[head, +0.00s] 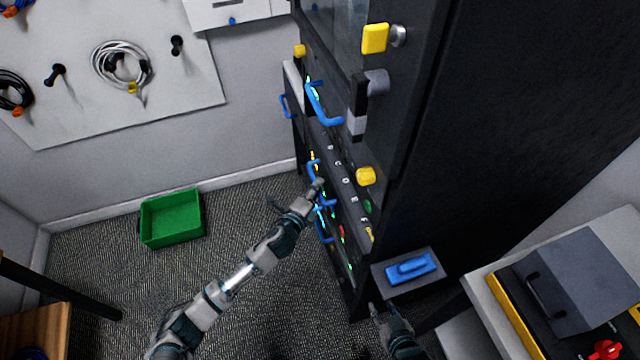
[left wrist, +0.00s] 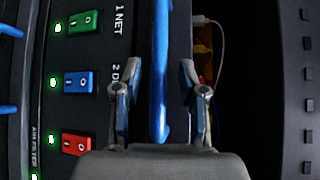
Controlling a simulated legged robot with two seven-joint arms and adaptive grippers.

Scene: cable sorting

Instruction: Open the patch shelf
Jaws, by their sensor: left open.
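The dark rack cabinet (head: 345,215) stands at centre in the head view, with several blue handles on its front. My left gripper (head: 318,186) is at the lower handles of that front. In the left wrist view, my left gripper (left wrist: 160,82) is open, with a finger on each side of a long blue handle (left wrist: 160,40). The handle is between the fingers and they look apart from it. No label in view names the patch shelf. My right gripper (head: 377,309) is low by the cabinet's near corner, its jaws too small to judge.
Green, blue and red switches (left wrist: 78,82) sit left of the handle in the left wrist view. A dark gap with wires (left wrist: 207,55) shows to its right. A green bin (head: 172,218) is on the floor. A grey box with a blue handle (head: 410,268) stands near my right gripper.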

